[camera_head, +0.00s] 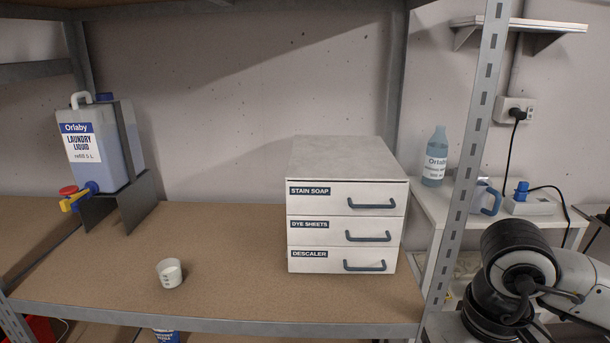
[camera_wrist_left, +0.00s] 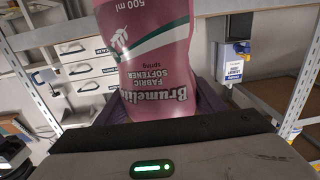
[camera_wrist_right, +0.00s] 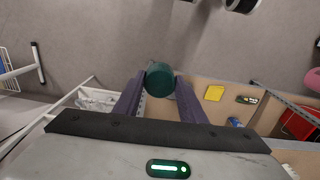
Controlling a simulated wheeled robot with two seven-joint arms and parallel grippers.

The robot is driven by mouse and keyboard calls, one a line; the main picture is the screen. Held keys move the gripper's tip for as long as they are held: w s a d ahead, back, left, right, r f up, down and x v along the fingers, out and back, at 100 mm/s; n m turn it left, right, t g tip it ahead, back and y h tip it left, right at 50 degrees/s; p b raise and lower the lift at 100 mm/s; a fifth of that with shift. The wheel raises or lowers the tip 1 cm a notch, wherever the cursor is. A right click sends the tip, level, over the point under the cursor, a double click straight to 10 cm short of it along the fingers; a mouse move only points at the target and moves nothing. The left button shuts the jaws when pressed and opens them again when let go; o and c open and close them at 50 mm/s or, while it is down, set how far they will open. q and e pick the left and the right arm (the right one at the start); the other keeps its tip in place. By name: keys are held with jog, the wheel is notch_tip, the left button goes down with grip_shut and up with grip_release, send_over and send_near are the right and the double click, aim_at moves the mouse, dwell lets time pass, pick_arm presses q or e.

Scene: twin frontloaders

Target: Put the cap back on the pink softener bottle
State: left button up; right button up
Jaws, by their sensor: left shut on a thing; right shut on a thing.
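The pink softener bottle (camera_wrist_left: 155,45) fills the middle of the left wrist view, its label upside down in that picture. My left gripper (camera_wrist_left: 162,92) is shut around it, with a purple finger on each side. The bottle's neck and opening are not clearly visible. A dark green cap (camera_wrist_right: 160,79) is in the right wrist view. My right gripper (camera_wrist_right: 158,92) is shut on it, the cap between the two purple fingertips. A pink shape (camera_wrist_right: 312,79), possibly the bottle, is cut off at that view's right edge. Neither gripper's fingers show in the head view.
The wooden shelf (camera_head: 225,285) bears a laundry liquid canister (camera_head: 112,150), a small white measuring cup (camera_head: 169,274) and a three-drawer box (camera_head: 345,160). A metal post (camera_head: 470,160) stands right of it. A side table with a blue bottle (camera_head: 436,158) is beyond.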

pick_arm(q)
jog(key=shift+d+r, duration=0.1)
dwell(0.5)
jog(key=w+d+m+g+h, duration=0.4)
jog(key=d+m+h, duration=0.4)
jog(key=d+h, duration=0.3)
jog(key=d+r, duration=0.1)
jog(key=d, duration=0.3)
jog(key=shift+h, duration=0.3)
jog(key=s+a+n+t+y, duration=0.2)
jog(key=a+n+y, duration=0.2)
jog(key=a, duration=0.3)
jog(key=s+a+f+n+t+y, duration=0.1)
jog(key=s+a+n+t+y, duration=0.1)
jog(key=a+n+y, duration=0.2)
jog(key=a+y, duration=0.3)
jog(key=a, duration=0.1)
jog(key=shift+y, duration=0.3)
jog(key=shift+s+a, duration=0.1)
